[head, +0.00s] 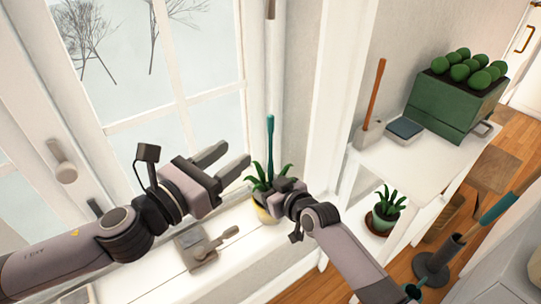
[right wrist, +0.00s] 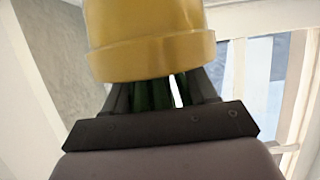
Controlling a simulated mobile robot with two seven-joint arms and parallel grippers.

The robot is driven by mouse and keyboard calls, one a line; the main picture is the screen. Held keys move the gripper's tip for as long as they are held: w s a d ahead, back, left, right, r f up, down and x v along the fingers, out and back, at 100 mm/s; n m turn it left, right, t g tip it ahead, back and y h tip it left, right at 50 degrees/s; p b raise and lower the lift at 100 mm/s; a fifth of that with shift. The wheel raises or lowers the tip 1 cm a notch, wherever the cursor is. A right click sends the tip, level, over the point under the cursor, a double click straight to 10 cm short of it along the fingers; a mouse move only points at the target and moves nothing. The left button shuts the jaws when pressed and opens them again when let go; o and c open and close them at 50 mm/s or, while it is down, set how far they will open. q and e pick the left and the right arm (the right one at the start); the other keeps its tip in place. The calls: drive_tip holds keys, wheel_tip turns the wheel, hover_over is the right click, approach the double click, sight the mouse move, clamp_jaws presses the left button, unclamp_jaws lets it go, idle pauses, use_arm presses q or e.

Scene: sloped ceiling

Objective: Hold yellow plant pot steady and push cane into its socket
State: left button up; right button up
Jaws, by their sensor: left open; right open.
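The yellow plant pot (head: 265,214) stands on the white windowsill with a spiky green plant in it. A teal cane (head: 270,142) stands upright among the leaves; its lower end and the socket are hidden. My right gripper (head: 280,187) is at the pot's right side, by the leaves, partly hiding the pot. In the right wrist view the yellow pot (right wrist: 150,45) appears upside down just beyond the open fingers (right wrist: 165,92), with dark green leaves between them. Contact with the pot cannot be told. My left gripper (head: 233,160) is open and empty, left of the cane.
A grey metal latch-like item (head: 205,248) lies on the sill below my left arm. The window (head: 170,90) is close on the left. At right, a white shelf (head: 400,160) carries a green planter (head: 455,105); a second potted plant (head: 384,212) stands lower.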

drive_tip(key=v, duration=1.2)
